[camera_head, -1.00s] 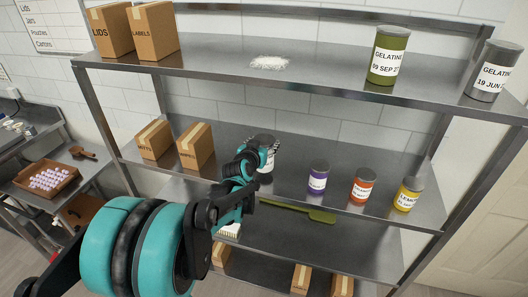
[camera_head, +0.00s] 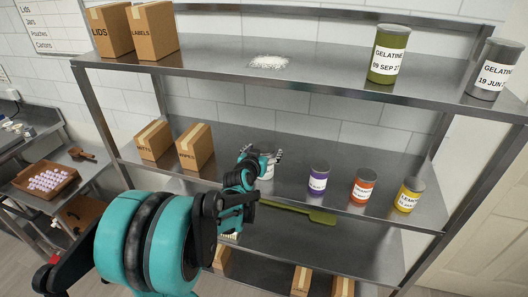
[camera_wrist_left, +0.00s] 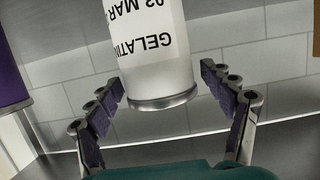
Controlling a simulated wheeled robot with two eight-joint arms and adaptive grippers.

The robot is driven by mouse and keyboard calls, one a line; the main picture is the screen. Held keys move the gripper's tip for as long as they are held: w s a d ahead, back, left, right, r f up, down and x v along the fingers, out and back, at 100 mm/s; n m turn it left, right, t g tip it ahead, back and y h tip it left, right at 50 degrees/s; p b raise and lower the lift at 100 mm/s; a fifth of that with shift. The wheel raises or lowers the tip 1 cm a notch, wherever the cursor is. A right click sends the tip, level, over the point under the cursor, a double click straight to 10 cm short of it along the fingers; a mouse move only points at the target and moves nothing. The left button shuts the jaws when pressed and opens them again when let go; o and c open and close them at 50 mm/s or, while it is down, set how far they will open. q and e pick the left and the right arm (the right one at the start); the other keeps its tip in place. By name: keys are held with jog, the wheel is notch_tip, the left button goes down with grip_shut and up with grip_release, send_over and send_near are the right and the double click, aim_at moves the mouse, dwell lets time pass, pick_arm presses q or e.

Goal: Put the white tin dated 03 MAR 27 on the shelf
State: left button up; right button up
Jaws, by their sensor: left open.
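The white tin (camera_wrist_left: 158,55) fills the top middle of the left wrist view. Its label reads upside down there, "GELATIN" and "03 MAR", with the year cut off. In the head view it stands on the middle shelf (camera_head: 330,150), mostly hidden behind my left gripper (camera_head: 261,157); only a bit of white (camera_head: 268,173) shows. My left gripper also shows in the left wrist view (camera_wrist_left: 159,82). Its fingers are open, one on each side of the tin's metal-rimmed end, with visible gaps. My right gripper is not in view.
Purple (camera_head: 318,180), orange (camera_head: 364,186) and yellow (camera_head: 410,195) tins stand right of the gripper. Cartons (camera_head: 195,147) stand left. The upper shelf holds a white powder patch (camera_head: 269,62), a green tin (camera_head: 388,55) and a grey tin (camera_head: 494,70). A green spatula (camera_head: 300,211) lies below.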

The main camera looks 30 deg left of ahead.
pick_arm(q)
jog(key=shift+r, duration=0.2)
jog(key=p+v, duration=0.2)
jog(key=v, duration=0.9)
jog(key=s+d+f+m+g+h, duration=0.25)
jog(key=s+d, duration=0.25)
jog(key=d, duration=0.7)
jog(key=s+d+f+g, duration=0.2)
jog(key=s+d, duration=0.1)
jog(key=s, duration=0.3)
jog(key=s+d+f+g+h, duration=0.1)
jog(key=s+d+f+g, duration=0.1)
jog(key=s+d, duration=0.2)
jog(key=s, duration=0.3)
jog(key=shift+s+f+g, duration=0.3)
jog(key=shift+f+g, duration=0.05)
notch_tip(320, 180, down, 13)
jog(key=b, duration=1.3)
